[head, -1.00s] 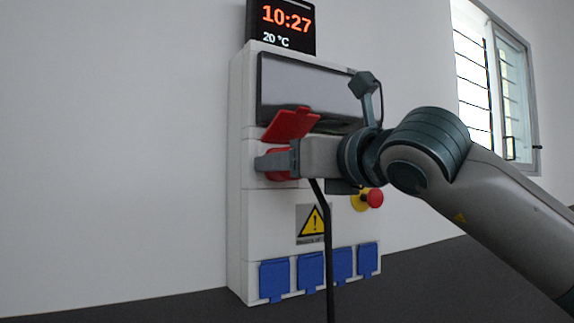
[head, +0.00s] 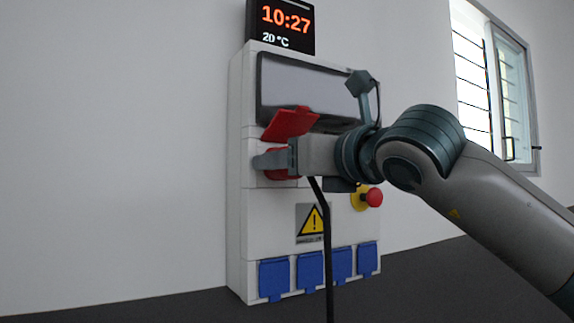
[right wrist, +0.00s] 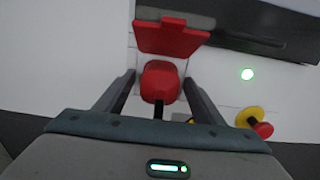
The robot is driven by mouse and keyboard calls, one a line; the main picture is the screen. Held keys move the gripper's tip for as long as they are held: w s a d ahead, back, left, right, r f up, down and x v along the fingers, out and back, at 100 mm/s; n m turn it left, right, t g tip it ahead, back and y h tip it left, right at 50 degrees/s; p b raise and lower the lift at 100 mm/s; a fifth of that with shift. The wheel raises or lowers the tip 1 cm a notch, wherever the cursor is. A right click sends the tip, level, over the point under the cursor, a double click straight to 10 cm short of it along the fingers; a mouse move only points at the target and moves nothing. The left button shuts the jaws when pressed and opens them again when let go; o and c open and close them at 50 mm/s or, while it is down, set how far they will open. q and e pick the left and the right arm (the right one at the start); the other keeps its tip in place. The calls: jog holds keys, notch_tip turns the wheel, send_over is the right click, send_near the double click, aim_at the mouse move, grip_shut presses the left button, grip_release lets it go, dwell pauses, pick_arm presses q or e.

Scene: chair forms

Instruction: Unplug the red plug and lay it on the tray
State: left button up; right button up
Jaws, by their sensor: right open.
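The red plug (right wrist: 160,82) sits at the red socket under its raised red lid (right wrist: 172,37) on the white electrical box (head: 268,222). In the head view the plug (head: 282,170) is mostly hidden behind my right gripper (head: 272,160). A black cable (head: 328,250) hangs down below it. In the right wrist view my right gripper (right wrist: 158,85) is open, with one finger on each side of the plug and a gap visible on both sides. My left gripper is not in view. No tray shows in these views.
A red stop button on a yellow base (head: 374,198) sits just right of and below my right gripper. Blue socket covers (head: 310,272) line the box's bottom. A clock display (head: 283,27) stands above the box. The wall to the left is bare.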

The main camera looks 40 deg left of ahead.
jog(key=shift+b, duration=0.85)
dwell(0.7)
jog(key=shift+c, duration=0.5)
jog(key=c, duration=1.3)
jog(key=shift+f, duration=0.1)
jog(key=shift+s+d+f+b, duration=0.1)
jog(key=shift+d+f+b, duration=0.05)
jog(key=shift+b, duration=0.4)
jog(key=shift+b+v, duration=0.65)
jog(key=shift+v, duration=0.85)
jog(key=shift+d+b, duration=0.1)
jog(key=shift+b, duration=0.25)
